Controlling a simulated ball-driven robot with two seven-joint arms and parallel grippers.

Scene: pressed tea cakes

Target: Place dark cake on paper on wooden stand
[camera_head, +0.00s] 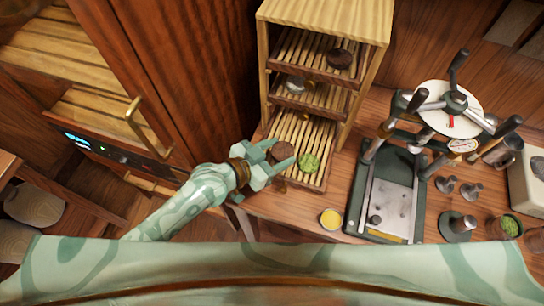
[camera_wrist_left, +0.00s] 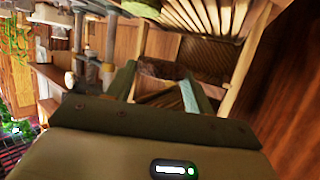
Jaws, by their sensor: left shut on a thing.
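The wooden stand (camera_head: 325,22) holds slatted shelves, and its lowest slatted tray (camera_head: 314,130) reaches out toward me. My left gripper (camera_head: 278,156) is at this tray, shut on a round dark brown cake (camera_head: 283,150). In the left wrist view the brown cake (camera_wrist_left: 160,70) shows between the fingers of the left gripper (camera_wrist_left: 160,88). I cannot tell whether the cake touches the slats. A green cake (camera_head: 309,163) lies just right of the gripper. Another dark cake (camera_head: 340,58) is on the top shelf. I cannot make out any paper. My right gripper is out of view.
A silvery round thing (camera_head: 296,83) is on the middle shelf. A yellow-filled cup (camera_head: 331,219) stands at the table's front. A lever press (camera_head: 393,195) and several metal weights stand to the right. A cabinet with a handle (camera_head: 134,112) is at the left.

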